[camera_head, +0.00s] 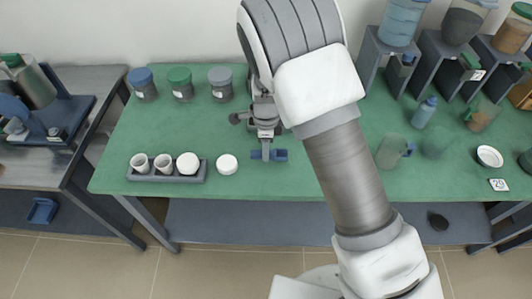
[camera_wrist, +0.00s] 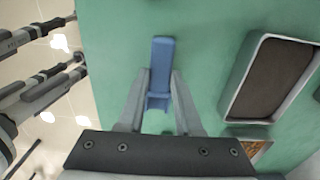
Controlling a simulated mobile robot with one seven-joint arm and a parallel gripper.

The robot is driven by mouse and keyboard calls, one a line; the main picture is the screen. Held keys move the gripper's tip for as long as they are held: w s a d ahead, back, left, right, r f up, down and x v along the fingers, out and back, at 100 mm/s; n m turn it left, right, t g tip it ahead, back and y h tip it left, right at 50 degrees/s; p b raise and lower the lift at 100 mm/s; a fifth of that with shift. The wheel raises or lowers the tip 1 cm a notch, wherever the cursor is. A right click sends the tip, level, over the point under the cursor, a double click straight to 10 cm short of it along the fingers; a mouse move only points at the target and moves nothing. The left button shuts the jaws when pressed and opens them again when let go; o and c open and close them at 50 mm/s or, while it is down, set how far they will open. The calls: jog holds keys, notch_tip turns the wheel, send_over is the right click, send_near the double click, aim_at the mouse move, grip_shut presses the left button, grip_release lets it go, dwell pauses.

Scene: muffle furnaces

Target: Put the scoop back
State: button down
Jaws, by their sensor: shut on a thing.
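The blue scoop (camera_head: 280,155) is at the front middle of the green table, under my wrist. My gripper (camera_head: 266,152) points down over it, and its fingers cover part of it. In the wrist view the scoop (camera_wrist: 161,62) lies lengthwise between the two fingertips of my gripper (camera_wrist: 161,82), which is shut on it. I cannot tell whether the scoop touches the table or is just above it.
Left of the scoop stand a round white lid (camera_head: 227,164) and a grey rack (camera_head: 166,177) with white crucibles. Several lidded jars (camera_head: 180,84) stand behind. A clear blue-handled jug (camera_head: 390,152) and dispensers (camera_head: 402,22) are right. A brown-filled, pale-rimmed tray (camera_wrist: 238,78) shows in the wrist view.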

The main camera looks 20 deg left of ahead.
jog(key=shift+f, duration=1.25)
jog(key=shift+f, duration=0.2)
jog(key=c, duration=0.6)
grip_release()
jog(key=shift+r, duration=0.15)
